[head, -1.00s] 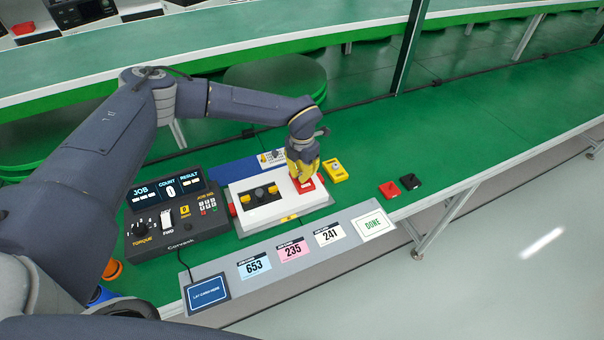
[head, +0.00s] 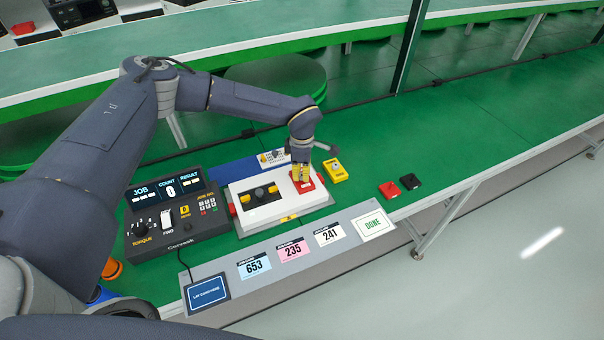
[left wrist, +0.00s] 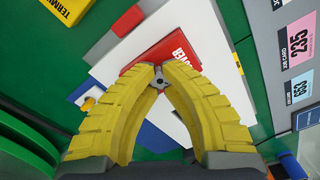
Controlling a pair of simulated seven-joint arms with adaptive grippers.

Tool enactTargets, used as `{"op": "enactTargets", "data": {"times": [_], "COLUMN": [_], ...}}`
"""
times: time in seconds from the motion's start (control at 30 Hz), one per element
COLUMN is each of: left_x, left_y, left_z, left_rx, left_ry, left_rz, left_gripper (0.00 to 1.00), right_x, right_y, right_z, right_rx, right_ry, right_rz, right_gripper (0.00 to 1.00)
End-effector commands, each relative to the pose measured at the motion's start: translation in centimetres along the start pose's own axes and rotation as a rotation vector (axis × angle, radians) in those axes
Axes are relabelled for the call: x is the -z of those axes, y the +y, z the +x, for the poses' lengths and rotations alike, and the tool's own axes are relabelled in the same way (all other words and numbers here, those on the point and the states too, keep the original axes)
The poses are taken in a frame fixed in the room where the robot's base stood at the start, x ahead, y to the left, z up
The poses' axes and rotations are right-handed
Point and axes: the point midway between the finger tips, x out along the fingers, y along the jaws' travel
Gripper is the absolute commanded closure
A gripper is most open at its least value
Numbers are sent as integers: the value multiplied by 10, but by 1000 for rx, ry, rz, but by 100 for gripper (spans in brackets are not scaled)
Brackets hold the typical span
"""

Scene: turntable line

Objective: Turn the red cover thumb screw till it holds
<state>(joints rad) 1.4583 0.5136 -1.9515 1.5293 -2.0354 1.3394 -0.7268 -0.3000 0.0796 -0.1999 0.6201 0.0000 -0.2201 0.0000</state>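The red cover (head: 307,184) lies on the right end of the white fixture block (head: 327,199). In the left wrist view the red cover (left wrist: 158,49) shows partly printed lettering. A small grey thumb screw (left wrist: 160,79) sits at its near edge, between my yellow fingertips. My left gripper (head: 302,180) points down onto the cover, and in the left wrist view its fingertips (left wrist: 161,70) close in on the screw from both sides and seem to touch it. In the head view the fingers hide the screw. My right gripper is in neither view.
A controller box (head: 175,222) with a display stands left of the fixture. A yellow box (head: 335,171) sits close to the right of the gripper. Job cards (head: 292,249) lie in front. Red (head: 389,189) and black (head: 410,181) pieces lie on the otherwise clear green bench to the right.

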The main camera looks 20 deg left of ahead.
Motion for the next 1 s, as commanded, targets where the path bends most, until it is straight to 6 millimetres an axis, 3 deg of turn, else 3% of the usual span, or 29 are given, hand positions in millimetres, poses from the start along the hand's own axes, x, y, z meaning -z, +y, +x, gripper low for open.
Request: {"op": "enactTargets", "data": {"times": [0.53,0.9,1.0], "left_x": [0,0,0], "left_y": [2,1,1], "left_z": [-3,-1,-1], "left_rx": [-4,-2,-1], "left_ry": [-1,0,0], "left_rz": [415,412,412], "left_gripper": [100,58,56], "right_x": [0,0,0], "right_y": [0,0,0], "right_z": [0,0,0], "right_rx": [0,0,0], "right_ry": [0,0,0], "right_rz": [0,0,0], "right_gripper": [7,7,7]}}
